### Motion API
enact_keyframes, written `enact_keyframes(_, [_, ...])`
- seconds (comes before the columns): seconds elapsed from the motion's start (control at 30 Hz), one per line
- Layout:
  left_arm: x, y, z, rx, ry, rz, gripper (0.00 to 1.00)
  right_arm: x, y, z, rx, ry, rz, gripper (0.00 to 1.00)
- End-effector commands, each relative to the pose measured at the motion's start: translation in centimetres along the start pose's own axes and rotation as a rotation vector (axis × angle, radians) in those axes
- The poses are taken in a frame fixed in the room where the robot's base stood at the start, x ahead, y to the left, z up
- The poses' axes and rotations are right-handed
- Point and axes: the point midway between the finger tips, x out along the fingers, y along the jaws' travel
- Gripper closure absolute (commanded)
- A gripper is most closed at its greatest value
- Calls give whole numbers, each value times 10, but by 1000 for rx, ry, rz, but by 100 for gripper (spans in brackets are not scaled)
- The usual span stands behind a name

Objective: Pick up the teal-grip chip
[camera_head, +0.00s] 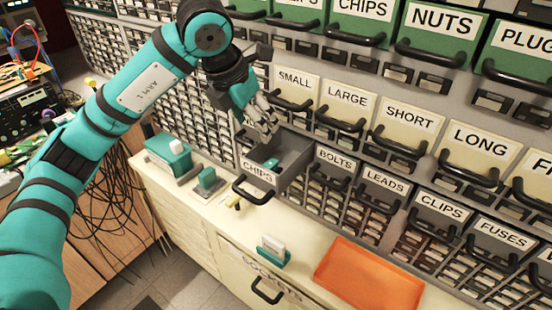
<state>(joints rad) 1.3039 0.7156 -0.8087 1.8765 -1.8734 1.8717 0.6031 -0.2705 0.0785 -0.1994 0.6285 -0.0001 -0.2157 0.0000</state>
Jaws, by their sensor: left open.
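The grey drawer labelled CHIPS (296,163) stands pulled out from the wall of drawers. A small teal piece (270,163) lies inside it, which looks like the teal-grip chip; it is too small to make out in detail. My left gripper (264,126) is open and hangs just above the back of this drawer, pointing down. It is apart from the teal piece. My right gripper is not in view.
An orange tray (368,276) lies on the cream counter at the front. Teal-and-white items (168,152), (272,250) and a teal block (207,182) stand on the counter. Closed labelled drawers such as BOLTS (335,163) fill the wall. Cables hang at the left.

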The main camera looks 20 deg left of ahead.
Motion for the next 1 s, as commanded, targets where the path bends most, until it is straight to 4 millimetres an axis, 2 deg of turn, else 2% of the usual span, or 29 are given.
enact_keyframes(0.13, [24,1,-1,-1,8,2,40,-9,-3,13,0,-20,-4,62])
enact_keyframes(0.3, [62,0,-1,-1,8,0,40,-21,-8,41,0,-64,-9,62])
enact_keyframes(0.4, [83,0,-1,-2,7,-1,40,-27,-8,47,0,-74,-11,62])
enact_keyframes(0.6, [112,0,0,0,4,0,40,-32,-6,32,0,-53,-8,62])
enact_keyframes(0.8, [124,1,-1,-1,5,0,40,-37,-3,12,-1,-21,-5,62])
enact_keyframes(1.0, [154,3,-4,-2,5,-1,40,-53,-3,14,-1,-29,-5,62])
